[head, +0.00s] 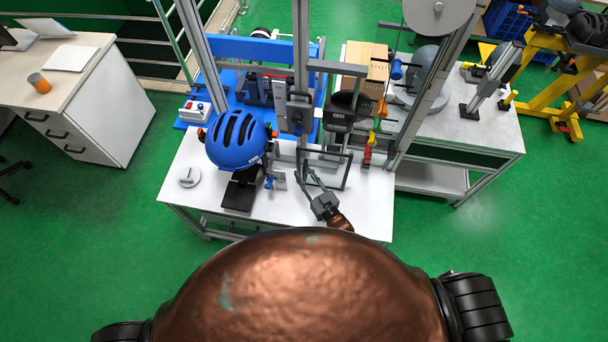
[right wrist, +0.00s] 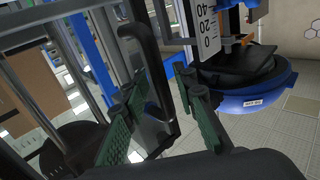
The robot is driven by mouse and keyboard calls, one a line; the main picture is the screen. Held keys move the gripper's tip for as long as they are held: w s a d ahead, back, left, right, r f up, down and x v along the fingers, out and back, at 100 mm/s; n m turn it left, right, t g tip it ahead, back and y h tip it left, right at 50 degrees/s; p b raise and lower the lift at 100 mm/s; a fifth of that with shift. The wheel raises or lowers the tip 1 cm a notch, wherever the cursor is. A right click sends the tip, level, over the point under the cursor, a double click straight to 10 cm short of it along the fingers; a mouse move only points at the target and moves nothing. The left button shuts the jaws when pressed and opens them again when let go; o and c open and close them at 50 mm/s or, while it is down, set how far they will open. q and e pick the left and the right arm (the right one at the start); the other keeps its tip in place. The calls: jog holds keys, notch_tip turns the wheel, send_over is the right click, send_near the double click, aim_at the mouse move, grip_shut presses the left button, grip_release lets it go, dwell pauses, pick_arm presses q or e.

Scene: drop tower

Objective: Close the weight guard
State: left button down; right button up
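The weight guard appears to be the dark-framed clear panel (head: 346,172) at the front of the drop tower in the head view. It stands out from the uprights over the white table. My right gripper (head: 306,178) is just at the panel's left side, its fingers spread and pointing up and left. In the right wrist view my right gripper (right wrist: 160,90) is open, with green-padded fingers on either side of a black bar handle (right wrist: 148,58). The handle runs between the fingers; I cannot tell whether either touches it. My left gripper is not in view.
A blue helmet (head: 236,138) sits on the tower's left, above a black block (head: 239,194). A grey disc (head: 189,177) lies on the table's left. Metal uprights (head: 301,60) stand behind the panel. The front right of the table is clear.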

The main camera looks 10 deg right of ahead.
jog(key=shift+s+d+f, duration=0.1)
jog(key=shift+s, duration=0.05)
jog(key=v, duration=1.1)
jog(key=shift+s, duration=0.35)
jog(key=shift+d, duration=0.1)
